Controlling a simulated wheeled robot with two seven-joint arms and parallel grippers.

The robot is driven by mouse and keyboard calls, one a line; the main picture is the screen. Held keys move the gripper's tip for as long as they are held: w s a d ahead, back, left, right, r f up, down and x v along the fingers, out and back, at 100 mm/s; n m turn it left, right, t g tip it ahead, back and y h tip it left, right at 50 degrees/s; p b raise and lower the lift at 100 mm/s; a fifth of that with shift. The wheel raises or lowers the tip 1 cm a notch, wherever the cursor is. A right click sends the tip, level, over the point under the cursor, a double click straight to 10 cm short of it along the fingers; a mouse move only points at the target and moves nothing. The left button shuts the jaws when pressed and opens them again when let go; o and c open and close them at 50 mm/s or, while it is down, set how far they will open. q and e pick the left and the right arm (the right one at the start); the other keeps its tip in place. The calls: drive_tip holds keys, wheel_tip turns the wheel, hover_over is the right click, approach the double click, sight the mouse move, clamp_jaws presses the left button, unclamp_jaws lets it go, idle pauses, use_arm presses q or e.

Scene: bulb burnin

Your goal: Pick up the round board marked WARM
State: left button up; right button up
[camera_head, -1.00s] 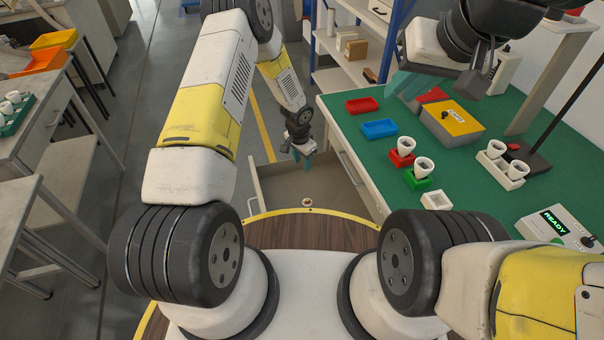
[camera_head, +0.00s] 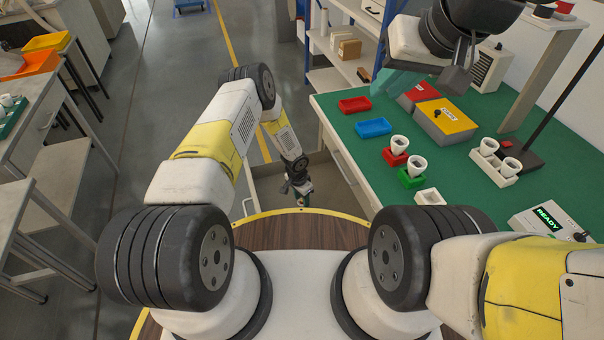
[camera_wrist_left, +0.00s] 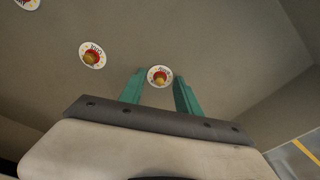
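Several small round white boards with an orange-yellow middle lie on the floor of the open drawer (camera_head: 340,190). In the left wrist view, one round board (camera_wrist_left: 158,77) sits between my fingertips, its lettering too small to read surely. A second board (camera_wrist_left: 92,55) lies to its left, and a third (camera_wrist_left: 28,3) is cut off at the top left. My left gripper (camera_head: 301,198) reaches down into the drawer. Its two teal fingers are open around the nearest board in the wrist view, with no clear contact. My right gripper (camera_head: 398,84) hangs over the green bench, its fingers partly hidden.
The drawer walls surround my left gripper. The green bench (camera_head: 335,112) holds a red tray (camera_head: 354,105), a blue tray (camera_head: 373,127), a yellow-topped box (camera_head: 447,116), bulb cups in holders and a device reading READY (camera_head: 548,222). A shelf stands behind.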

sight(302, 204)
use_arm(q)
clamp_jaws()
idle(0.3)
drive_tip(key=shift+r, duration=0.4)
drive_tip(key=r, duration=0.1)
drive_tip(key=s+r, duration=0.1)
drive_tip(key=shift+r, duration=0.4)
drive_tip(key=s, duration=0.5)
drive_tip(key=s+r, duration=0.1)
drive_tip(key=s, duration=0.8)
drive_tip(key=shift+s+a+r, duration=0.25)
drive_tip(key=shift+s+a, duration=0.1)
drive_tip(key=shift+s+r, duration=0.15)
drive_tip(key=shift+r, duration=2.05)
